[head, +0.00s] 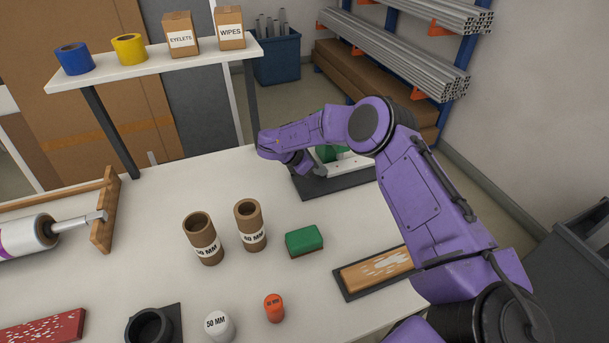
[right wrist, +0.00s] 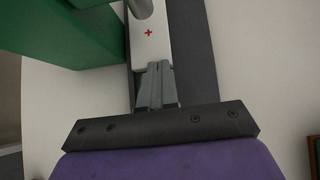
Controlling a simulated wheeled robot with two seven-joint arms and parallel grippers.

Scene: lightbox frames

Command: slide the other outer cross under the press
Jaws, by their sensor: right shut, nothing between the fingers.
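The green press (head: 333,152) stands on a dark base plate (head: 335,184) at the back of the table, partly hidden by my right arm. A white strip (head: 352,163) lies on the base. In the right wrist view, the strip (right wrist: 146,48) bears one red cross (right wrist: 148,33), just on the near side of a grey press ram (right wrist: 141,8). The green press body (right wrist: 60,35) is at left there. My right gripper (right wrist: 157,68) is shut and empty, its tips at the strip's near end; contact is unclear. It also shows in the head view (head: 303,168). My left gripper is out of view.
Two cardboard tubes (head: 205,240) and a green block (head: 304,240) stand left of my right arm. A wooden board on a dark tray (head: 350,291) lies near the table's right edge. A shelf (head: 160,67) rises behind. The table between tubes and press is clear.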

